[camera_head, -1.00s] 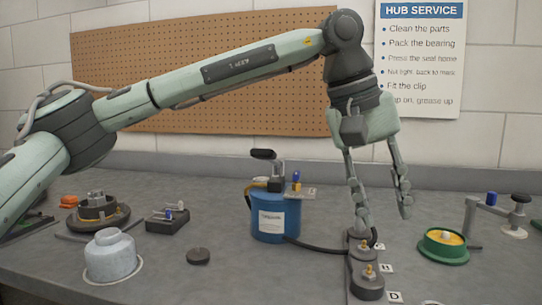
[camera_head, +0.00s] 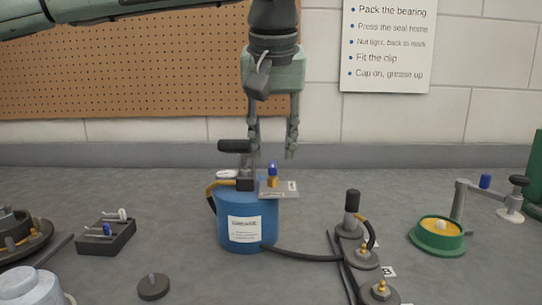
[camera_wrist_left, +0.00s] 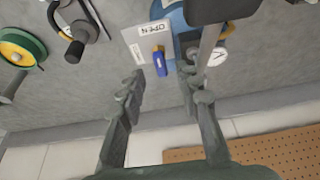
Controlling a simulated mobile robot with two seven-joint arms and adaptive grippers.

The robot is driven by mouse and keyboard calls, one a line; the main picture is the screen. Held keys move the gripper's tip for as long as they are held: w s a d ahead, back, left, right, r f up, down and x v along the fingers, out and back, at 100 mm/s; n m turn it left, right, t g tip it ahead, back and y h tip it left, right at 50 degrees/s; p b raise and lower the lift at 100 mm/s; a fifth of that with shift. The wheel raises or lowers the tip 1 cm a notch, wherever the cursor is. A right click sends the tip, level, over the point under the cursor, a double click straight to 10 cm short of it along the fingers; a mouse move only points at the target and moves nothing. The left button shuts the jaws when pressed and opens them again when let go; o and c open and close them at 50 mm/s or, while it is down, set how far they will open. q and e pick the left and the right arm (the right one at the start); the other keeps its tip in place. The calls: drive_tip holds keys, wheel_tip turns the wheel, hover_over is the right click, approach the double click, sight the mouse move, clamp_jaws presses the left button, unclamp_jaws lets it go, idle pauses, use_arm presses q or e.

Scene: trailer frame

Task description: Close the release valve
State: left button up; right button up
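The release valve (camera_head: 272,176) is a brass body with a blue handle on a grey plate (camera_head: 284,192) beside the top of the blue grease drum (camera_head: 228,232). It also shows in the left wrist view (camera_wrist_left: 159,62), where the plate (camera_wrist_left: 146,36) carries a label reading OPEN and a second label too small to read. I cannot tell which label the handle points at. My left gripper (camera_head: 272,152) is open and empty, pointing down above the drum; in the wrist view the valve lies beyond and between its fingertips. My right gripper is not in view.
The pump's black handle (camera_head: 235,146) and a gauge (camera_wrist_left: 217,56) are close beside the left gripper. A green ring (camera_head: 438,240) stands right, a black block (camera_head: 106,238) left.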

sight(273, 171)
use_arm(q)
drive_tip(key=shift+x, duration=1.5)
clamp_jaws()
